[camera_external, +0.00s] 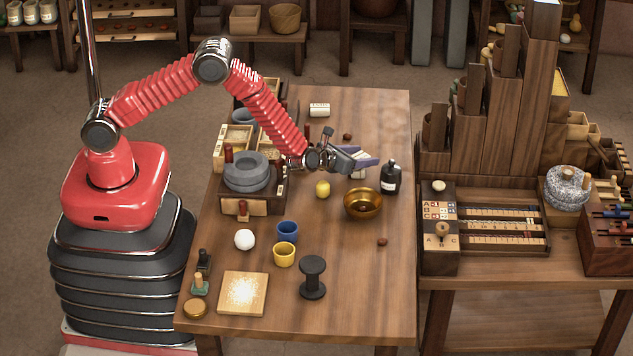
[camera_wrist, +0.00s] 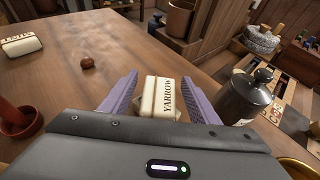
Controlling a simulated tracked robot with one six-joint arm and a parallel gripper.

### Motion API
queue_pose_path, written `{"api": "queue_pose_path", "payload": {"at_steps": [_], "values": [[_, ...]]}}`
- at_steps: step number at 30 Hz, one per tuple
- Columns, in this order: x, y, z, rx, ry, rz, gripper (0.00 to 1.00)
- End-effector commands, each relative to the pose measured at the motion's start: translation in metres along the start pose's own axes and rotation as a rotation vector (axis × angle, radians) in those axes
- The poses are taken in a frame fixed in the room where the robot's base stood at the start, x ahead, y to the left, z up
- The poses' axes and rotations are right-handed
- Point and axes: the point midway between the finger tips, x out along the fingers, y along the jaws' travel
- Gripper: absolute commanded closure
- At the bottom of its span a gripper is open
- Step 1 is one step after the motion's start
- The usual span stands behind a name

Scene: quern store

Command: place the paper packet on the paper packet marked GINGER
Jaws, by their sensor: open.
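A black bottle (camera_external: 391,178) stands close to the right of my gripper. A brass bowl (camera_external: 363,204) and a yellow fruit (camera_external: 322,189) are nearer the front. A brown nut (camera_external: 347,136) lies behind my gripper. A quern (camera_external: 246,172) stands left. The far right tabletop is clear.

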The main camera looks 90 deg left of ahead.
Motion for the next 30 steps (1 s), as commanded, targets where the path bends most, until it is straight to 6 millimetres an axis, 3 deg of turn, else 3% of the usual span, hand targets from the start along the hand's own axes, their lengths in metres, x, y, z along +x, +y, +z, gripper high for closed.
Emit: {"api": "queue_pose_path", "payload": {"at_steps": [5, 21, 30], "values": [[-0.016, -0.001, 0.000, 0.000, 0.000, -0.001, 0.44], [-0.104, -0.001, 0.001, 0.000, 0.000, -0.002, 0.44], [-0.120, 0.000, 0.000, 0.000, 0.000, 0.000, 0.44]]}}
